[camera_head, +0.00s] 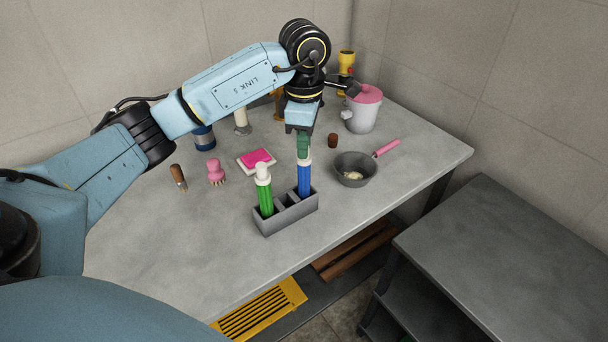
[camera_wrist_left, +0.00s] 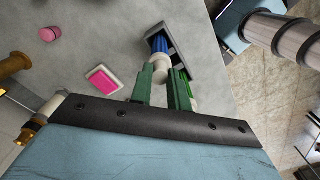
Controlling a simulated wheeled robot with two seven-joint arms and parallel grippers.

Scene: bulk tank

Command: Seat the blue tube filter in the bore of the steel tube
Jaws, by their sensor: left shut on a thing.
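The blue tube filter (camera_head: 304,180) stands upright in the right compartment of a grey rack (camera_head: 287,221) on the table, its lower end hidden by the rack wall. My left gripper (camera_head: 303,150) points down over it with its green fingers shut on its white top. The wrist view also shows the gripper (camera_wrist_left: 165,75) around the white top and the blue body (camera_wrist_left: 157,41) beyond the fingertips. A similar green filter (camera_head: 265,196) with a white top stands in the rack's left compartment. I cannot make out the steel tube in either view. My right gripper is not in view.
Right of the rack is a grey pan (camera_head: 343,178) with a pink handle; behind it stand a brown stopper (camera_head: 333,140) and a pink-lidded pot (camera_head: 361,118). The table front is clear.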

